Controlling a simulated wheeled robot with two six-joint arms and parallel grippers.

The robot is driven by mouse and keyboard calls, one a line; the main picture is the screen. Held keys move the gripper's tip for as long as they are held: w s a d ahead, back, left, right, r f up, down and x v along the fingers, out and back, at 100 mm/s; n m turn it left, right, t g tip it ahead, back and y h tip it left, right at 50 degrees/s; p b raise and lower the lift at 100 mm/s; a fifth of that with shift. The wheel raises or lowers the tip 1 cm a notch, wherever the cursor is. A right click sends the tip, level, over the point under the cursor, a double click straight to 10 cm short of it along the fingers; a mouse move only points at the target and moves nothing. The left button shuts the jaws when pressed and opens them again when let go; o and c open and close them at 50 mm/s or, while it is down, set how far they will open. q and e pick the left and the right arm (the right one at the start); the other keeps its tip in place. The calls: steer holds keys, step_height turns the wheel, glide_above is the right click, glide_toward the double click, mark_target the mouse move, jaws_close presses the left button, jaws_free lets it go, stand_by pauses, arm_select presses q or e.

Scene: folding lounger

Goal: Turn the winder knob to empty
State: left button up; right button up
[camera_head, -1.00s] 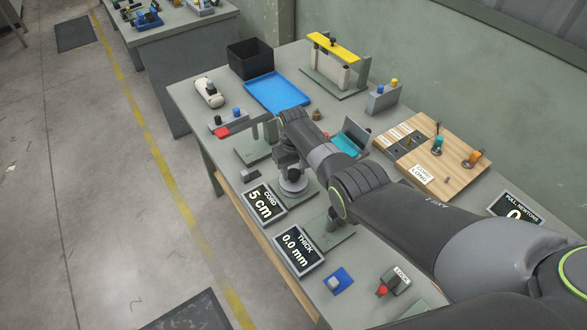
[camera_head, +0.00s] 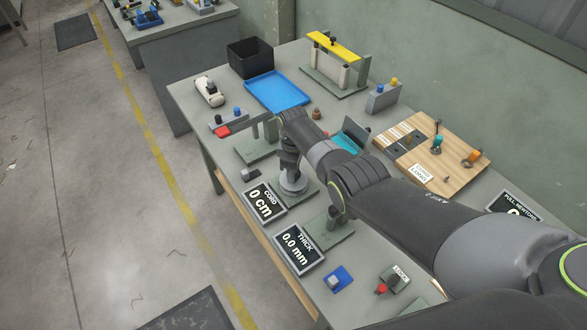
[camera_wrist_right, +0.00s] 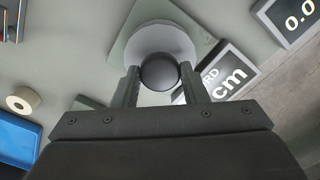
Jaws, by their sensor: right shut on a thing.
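The winder (camera_head: 294,186) stands on a grey-green base plate near the front edge of the table. Its pale round disc (camera_wrist_right: 158,38) carries a dark round knob (camera_wrist_right: 159,71). My right gripper (camera_wrist_right: 159,76) is over the winder, pointing down, with its two fingers on either side of the knob, shut on it. In the head view my right gripper (camera_head: 290,168) partly hides the knob. The cord display (camera_head: 264,203) beside the winder reads 0 cm; it also shows partly in the right wrist view (camera_wrist_right: 232,72). My left gripper is not in view.
A thickness display (camera_head: 298,249) reading 0.0 mm stands in front. A blue tray (camera_head: 277,92), a black bin (camera_head: 249,58) and a yellow-topped stand (camera_head: 334,46) are farther back. A wooden board (camera_head: 452,160) with pegs lies at the right.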

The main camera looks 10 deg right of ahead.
steer(key=shift+n, duration=0.6)
steer(key=o, duration=1)
steer(key=shift+c, duration=0.2)
steer(key=shift+r, duration=0.5)
step_height(320, 180, up, 5)
steer(key=shift+f+p, duration=0.1)
steer(key=shift+p, duration=0.65)
step_height(320, 180, up, 12)
steer(key=b, duration=0.2)
steer(key=shift+f, duration=0.15)
steer(key=shift+f, duration=0.1)
